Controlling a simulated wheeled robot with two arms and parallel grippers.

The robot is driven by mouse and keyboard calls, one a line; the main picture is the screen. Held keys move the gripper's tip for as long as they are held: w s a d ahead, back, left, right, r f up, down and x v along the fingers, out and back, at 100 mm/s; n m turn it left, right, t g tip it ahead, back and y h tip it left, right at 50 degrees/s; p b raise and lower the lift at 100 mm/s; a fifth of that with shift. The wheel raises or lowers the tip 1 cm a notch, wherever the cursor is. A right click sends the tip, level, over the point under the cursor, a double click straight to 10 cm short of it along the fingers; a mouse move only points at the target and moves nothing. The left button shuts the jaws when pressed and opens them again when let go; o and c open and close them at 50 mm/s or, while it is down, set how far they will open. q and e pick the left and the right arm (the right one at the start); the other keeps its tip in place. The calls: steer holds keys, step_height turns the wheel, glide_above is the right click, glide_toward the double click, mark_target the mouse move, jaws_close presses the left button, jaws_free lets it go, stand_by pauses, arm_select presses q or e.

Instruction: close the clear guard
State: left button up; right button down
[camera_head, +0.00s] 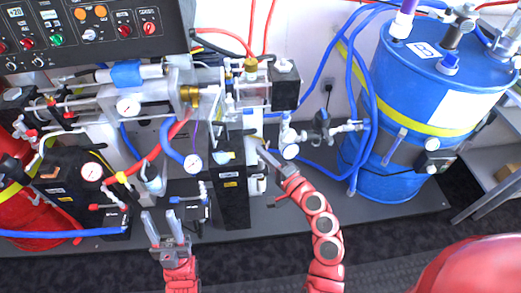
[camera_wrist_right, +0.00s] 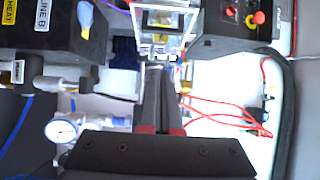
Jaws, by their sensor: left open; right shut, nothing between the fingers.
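The clear guard (camera_head: 254,94) looks like a see-through box at the upper middle of the machine in the head view, beside a black block. In the right wrist view a clear framed box (camera_wrist_right: 162,38), which seems to be the guard, stands at the top centre with brass parts inside. I cannot tell how far it stands open. My right gripper (camera_head: 263,149) is shut and empty below the guard; its fingers (camera_wrist_right: 163,72) point at the box's lower edge, and contact is unclear. My left gripper (camera_head: 161,214) is open and empty, low in front of the machine.
A blue drum (camera_head: 400,165) with hoses stands at the right. A pressure gauge (camera_head: 291,151) and valves sit close beside my right gripper. A black control panel (camera_head: 95,35) is at the upper left. A tall black block (camera_head: 231,195) stands between my grippers.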

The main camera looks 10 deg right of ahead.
steer(key=w+a+p, duration=0.2)
steer(key=w+a, duration=0.5)
steer(key=shift+w+a, duration=0.2)
steer(key=shift+a, duration=0.05)
